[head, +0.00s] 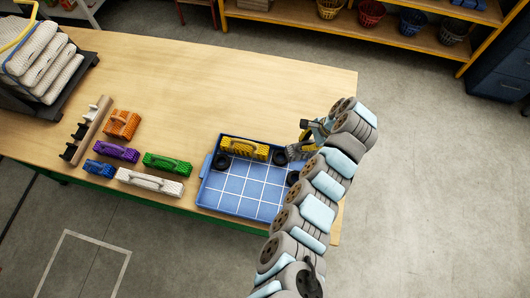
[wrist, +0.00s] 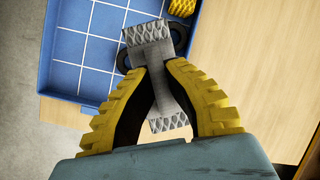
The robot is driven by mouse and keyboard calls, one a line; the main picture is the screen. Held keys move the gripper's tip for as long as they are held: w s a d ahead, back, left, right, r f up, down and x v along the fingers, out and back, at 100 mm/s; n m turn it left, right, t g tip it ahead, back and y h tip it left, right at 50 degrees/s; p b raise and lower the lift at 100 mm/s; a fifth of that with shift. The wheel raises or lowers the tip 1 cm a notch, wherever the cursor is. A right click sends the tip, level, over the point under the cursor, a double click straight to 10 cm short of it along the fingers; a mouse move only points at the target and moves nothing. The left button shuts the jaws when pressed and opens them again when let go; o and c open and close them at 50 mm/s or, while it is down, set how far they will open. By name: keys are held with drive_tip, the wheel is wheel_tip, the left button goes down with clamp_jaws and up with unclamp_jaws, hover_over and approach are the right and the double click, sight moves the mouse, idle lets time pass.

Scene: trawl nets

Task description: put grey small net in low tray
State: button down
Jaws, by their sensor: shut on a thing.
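My gripper (wrist: 157,70) is shut on the grey small net (wrist: 147,32), gripping its narrow middle, with a mesh part showing on either side of the fingers. In the head view the grey net (head: 296,153) is at the tray's upper right corner, partly hidden by my gripper (head: 302,145). The low tray (head: 204,188) is blue with a white grid floor; in the wrist view the tray (wrist: 44,62) is at the upper left. The net's upper end overlaps the tray's edge there; whether it touches cannot be told. A yellow net (head: 243,149) lies in the tray along its far side.
Green (head: 168,163), white (head: 150,182), purple (head: 116,152), blue (head: 99,169) and orange (head: 121,123) nets lie left of the tray. A black rack (head: 81,76) of pale nets stands at the far left. The tray's middle is clear. Black rings (head: 221,162) sit at its corners.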

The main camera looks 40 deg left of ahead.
sight(307, 153)
drive_tip(key=shift+s+f+m+t, duration=1.2)
drive_tip(key=shift+s+m, duration=1.7)
drive_tip(key=shift+s, duration=1.85)
drive_tip(key=shift+y, duration=0.4)
drive_tip(key=w+f+b, duration=0.2)
drive_tip(key=w+b, duration=0.1)
drive_tip(key=w+f+b, duration=0.2)
drive_tip(key=w+b, duration=0.2)
drive_tip(key=w+d+f+b, duration=0.1)
drive_tip(key=w+f+b, duration=0.1)
drive_tip(key=w+b, duration=0.1)
drive_tip(key=shift+w+f, duration=0.2)
drive_tip(key=shift+f, duration=0.05)
drive_tip(key=shift+w+d+f, duration=0.1)
drive_tip(key=shift+w, duration=0.15)
drive_tip(key=shift+w+d+f, duration=0.2)
drive_tip(key=shift+w+f, duration=1.15)
drive_tip(key=shift+f, duration=0.25)
drive_tip(key=shift+w+f, duration=0.1)
drive_tip(key=shift+f, duration=1.6)
drive_tip(key=shift+f, duration=0.2)
